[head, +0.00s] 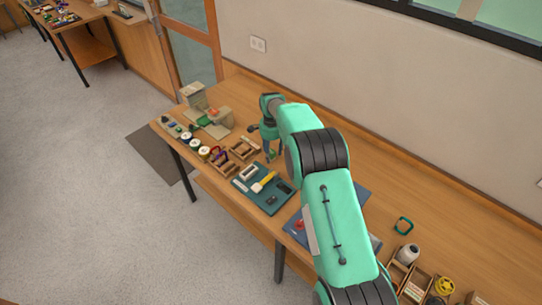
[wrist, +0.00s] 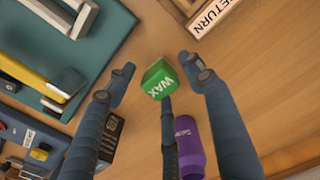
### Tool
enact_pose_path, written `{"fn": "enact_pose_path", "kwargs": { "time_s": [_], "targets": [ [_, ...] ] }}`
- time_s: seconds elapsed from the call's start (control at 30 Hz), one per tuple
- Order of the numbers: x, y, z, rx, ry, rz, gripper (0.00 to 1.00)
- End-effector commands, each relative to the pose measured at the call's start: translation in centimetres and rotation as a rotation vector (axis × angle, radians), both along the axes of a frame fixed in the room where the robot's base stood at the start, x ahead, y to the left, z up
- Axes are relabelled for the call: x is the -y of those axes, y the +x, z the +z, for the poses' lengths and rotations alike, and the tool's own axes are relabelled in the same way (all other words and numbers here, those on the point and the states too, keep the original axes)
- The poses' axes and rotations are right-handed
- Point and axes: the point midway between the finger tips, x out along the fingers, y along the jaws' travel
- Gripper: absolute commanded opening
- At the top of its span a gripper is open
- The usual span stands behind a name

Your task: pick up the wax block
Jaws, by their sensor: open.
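The wax block (wrist: 160,78) is a small green block with the white word WAX on it, on the wooden tabletop in the wrist view. My gripper (wrist: 159,66) is open around it, with one finger to its left, one to its right and a third just below it in the picture. I see no finger clearly closed on the block. In the head view my gripper (head: 264,143) is low over the table, beside the teal mat; the block is hard to make out there.
A purple cylinder (wrist: 190,145) lies close by, near the right finger. A teal mat (wrist: 112,48) with tools is at left, and a tray marked RETURN (wrist: 205,25) is above. In the head view, wooden trays (head: 243,151) stand near the gripper.

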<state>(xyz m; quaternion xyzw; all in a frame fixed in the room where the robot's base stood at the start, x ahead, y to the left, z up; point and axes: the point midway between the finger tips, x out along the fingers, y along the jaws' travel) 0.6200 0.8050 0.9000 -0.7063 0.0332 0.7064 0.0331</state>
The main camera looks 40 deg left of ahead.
Motion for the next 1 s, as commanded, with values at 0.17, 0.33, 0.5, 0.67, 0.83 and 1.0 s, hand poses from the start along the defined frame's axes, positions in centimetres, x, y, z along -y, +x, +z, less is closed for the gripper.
{"fn": "enact_pose_path", "kwargs": {
  "time_s": [0.17, 0.33, 0.5, 0.67, 0.83, 1.0],
  "targets": [
    [0.01, -0.02, -0.98, 0.0, 0.0, 0.0, 0.53],
    [0.0, -0.02, -1.01, 0.0, 0.0, 0.0, 0.53],
    [0.0, -0.02, -1.01, 0.0, 0.0, 0.0, 0.53],
    [0.0, -0.02, -1.01, 0.0, 0.0, 0.0, 0.53],
    [0.0, -0.02, -1.0, 0.0, 0.0, 0.0, 0.29],
    [-0.01, -0.02, -0.99, 0.0, 0.0, 0.0, 0.06]
  ]
}}
